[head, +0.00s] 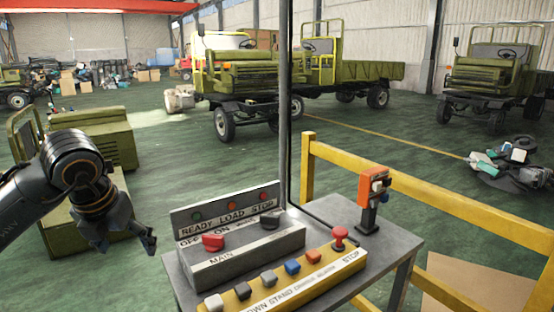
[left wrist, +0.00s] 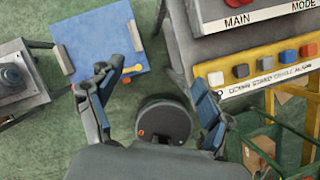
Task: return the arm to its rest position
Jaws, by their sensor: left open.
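My left arm comes in from the left in the head view. Its gripper (head: 127,243) is open and empty, in the air left of the control console (head: 250,246) and apart from it. In the left wrist view the two fingers (left wrist: 152,88) stand wide apart with nothing held between them. The console has a red knob (head: 213,242) over the MAIN label and a dark knob (head: 271,219). A yellow button strip (head: 283,288) lies along its front. My right gripper is not in view.
A yellow railing (head: 380,170) and an orange device on a post (head: 373,190) stand at the right. Green trucks (head: 240,78) stand far back. Below the gripper are a blue board (left wrist: 105,42), a dark round disc (left wrist: 165,121) and a green crate (left wrist: 255,130).

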